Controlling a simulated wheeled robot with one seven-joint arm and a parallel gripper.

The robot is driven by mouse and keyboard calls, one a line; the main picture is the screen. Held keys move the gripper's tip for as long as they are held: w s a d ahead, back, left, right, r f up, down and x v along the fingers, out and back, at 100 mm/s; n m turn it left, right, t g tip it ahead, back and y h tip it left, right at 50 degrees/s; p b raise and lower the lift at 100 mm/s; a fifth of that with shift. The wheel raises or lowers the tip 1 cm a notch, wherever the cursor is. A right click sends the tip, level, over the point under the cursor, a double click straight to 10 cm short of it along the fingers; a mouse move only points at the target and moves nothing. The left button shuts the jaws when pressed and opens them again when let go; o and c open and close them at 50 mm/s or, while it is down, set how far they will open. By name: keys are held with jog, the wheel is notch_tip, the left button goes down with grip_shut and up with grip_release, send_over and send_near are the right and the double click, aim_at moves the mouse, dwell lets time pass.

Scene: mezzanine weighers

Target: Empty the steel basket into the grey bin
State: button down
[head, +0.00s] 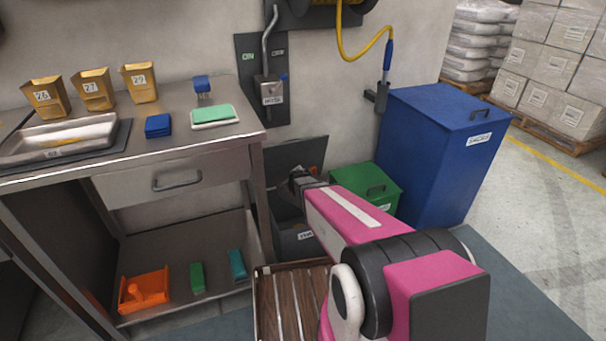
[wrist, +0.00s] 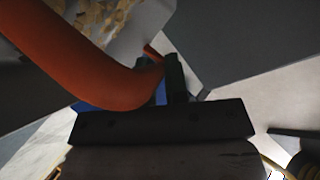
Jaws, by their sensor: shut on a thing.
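My gripper (head: 297,180) is in front of the raised lid (head: 292,153) of the grey bin (head: 293,238), above the bin's opening. In the wrist view my gripper (wrist: 168,78) is shut on a thick orange-red curved handle (wrist: 110,88). The handle appears to belong to the steel basket (wrist: 150,15), whose grey metal shows at the top left with yellow-brown scraps (wrist: 105,17) in it. In the head view the basket is mostly hidden behind my gripper, with only a bit of orange showing. The bin's inside is largely hidden by my arm.
A green bin (head: 368,185) with its lid down and a tall blue bin (head: 440,150) stand to the right. A steel bench (head: 180,145) with a lower shelf is at left. A slatted wooden platform (head: 285,305) lies in front. Open floor is far right.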

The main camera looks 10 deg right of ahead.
jog(key=shift+w+d+f+m+g+y, duration=0.4)
jog(key=shift+w+d+f+g+y, duration=0.45)
jog(key=shift+f+g+y, duration=0.15)
jog(key=shift+w+d+f+m+g+y, duration=0.4)
jog(key=shift+w+d+f+g+y, duration=0.3)
jog(key=shift+d+f+g+y, duration=0.3)
jog(key=f+g+y, duration=0.1)
jog(key=w+d+f+g+y, duration=0.1)
jog(key=w+d+f+m+g+y, duration=0.1)
jog(key=f, duration=0.1)
jog(key=shift+w+d+f+m+g+y, duration=0.15)
jog(key=shift+f+g+y, duration=0.15)
jog(key=shift+g+y, duration=0.15)
jog(key=shift+w+d+f+m+g+y, duration=0.1)
jog(key=shift+f+m+g+y, duration=0.05)
jog(key=shift+f+g+y, duration=0.25)
jog(key=shift+s+r, duration=0.1)
